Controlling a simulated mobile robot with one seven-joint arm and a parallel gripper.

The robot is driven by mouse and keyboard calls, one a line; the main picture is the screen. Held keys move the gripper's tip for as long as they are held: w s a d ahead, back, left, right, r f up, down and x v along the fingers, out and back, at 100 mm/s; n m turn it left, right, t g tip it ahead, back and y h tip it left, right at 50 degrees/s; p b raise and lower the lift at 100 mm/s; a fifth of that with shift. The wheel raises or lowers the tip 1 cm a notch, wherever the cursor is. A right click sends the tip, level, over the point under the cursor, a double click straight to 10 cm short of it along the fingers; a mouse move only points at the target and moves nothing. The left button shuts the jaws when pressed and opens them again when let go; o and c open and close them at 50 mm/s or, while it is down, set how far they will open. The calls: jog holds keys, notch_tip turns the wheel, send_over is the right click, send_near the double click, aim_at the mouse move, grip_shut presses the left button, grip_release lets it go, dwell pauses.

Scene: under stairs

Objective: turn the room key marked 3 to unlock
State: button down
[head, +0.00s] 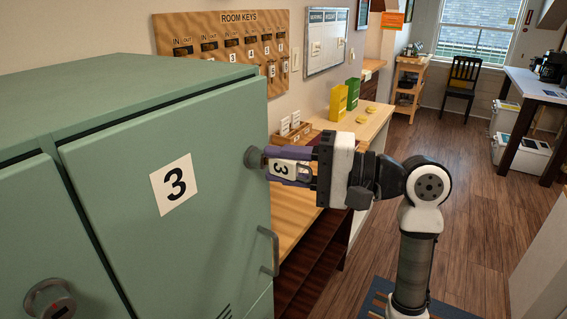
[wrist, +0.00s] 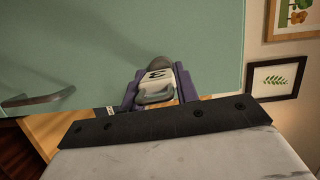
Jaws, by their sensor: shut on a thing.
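The room key marked 3 (head: 281,170) has a white head with a black 3 that looks turned sideways in the head view. My gripper (head: 272,165) is shut on it with purple fingers. The key's head points away from the round grey lock (head: 254,158) near the right edge of the green door marked 3 (head: 172,184). The key's shaft is hidden, so I cannot tell how deep it sits. In the wrist view the key (wrist: 157,77) lies between the fingers, in line with the lock (wrist: 158,62). The door looks closed.
A bar handle (head: 268,252) is below the lock on the door. Another lock (head: 50,300) is on the neighbouring door. A wooden ROOM KEYS board (head: 225,20) hangs on the wall over a wooden counter (head: 291,231). Open floor (head: 460,210) lies at right.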

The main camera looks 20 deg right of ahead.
dwell(0.4)
jog(key=c, duration=1)
grip_release()
jog(key=shift+w, duration=0.15)
jog(key=o, duration=1)
jog(key=v, duration=0.8)
